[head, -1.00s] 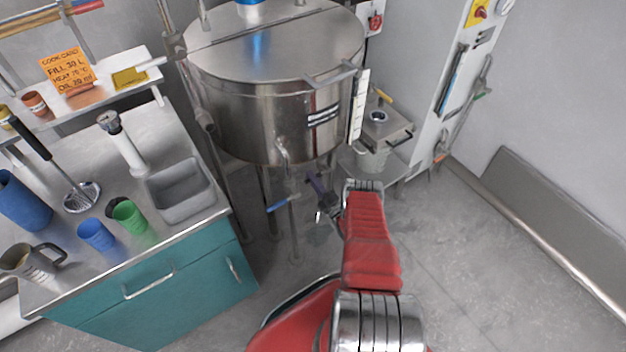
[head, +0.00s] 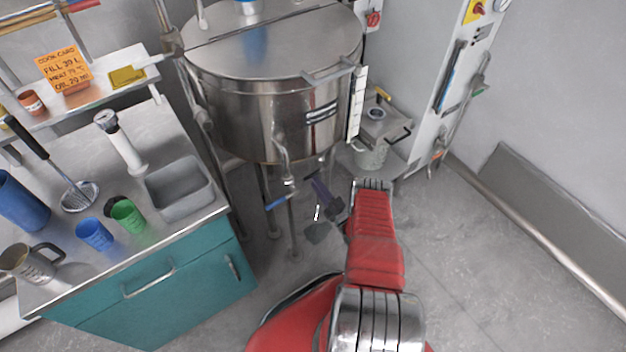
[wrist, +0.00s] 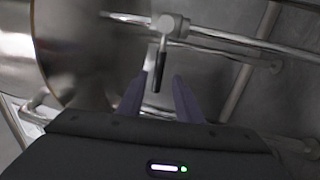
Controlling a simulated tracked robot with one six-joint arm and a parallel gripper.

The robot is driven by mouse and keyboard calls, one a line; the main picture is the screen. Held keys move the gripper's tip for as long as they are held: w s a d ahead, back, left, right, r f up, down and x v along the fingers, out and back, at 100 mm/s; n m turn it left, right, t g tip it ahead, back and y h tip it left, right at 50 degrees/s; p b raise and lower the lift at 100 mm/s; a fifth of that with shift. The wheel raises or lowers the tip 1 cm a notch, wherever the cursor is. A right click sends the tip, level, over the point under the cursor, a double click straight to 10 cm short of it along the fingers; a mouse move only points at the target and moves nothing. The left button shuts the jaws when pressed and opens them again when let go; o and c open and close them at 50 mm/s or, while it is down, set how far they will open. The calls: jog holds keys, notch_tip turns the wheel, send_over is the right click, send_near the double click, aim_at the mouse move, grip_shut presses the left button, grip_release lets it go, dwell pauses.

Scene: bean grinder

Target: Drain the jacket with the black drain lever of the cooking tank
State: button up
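The cooking tank (head: 262,115) is a large steel drum on legs, with its lid down, at the top middle of the head view. In the wrist view its curved steel wall (wrist: 90,50) fills the left. The black drain lever (wrist: 157,78) hangs down from a round metal valve fitting (wrist: 170,23) on a pipe. My gripper (wrist: 160,88) has its two purple fingers apart, and the lever's grip shows in the gap between them. I cannot tell whether the lever is within the fingers' reach. In the head view my gripper (head: 321,188) is below the tank, where the black lever cannot be made out.
A blue-handled lever (head: 275,203) sits below the tank on the left. A teal cabinet with a steel counter (head: 150,240) and sink stands left. A bucket (head: 371,155) stands right of the tank. Pipes (wrist: 230,42) cross near the lever.

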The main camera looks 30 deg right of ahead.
jog(key=s+f, duration=0.1)
jog(key=s, duration=0.7)
jog(key=shift+s+f, duration=0.35)
jog(key=shift+f, duration=0.05)
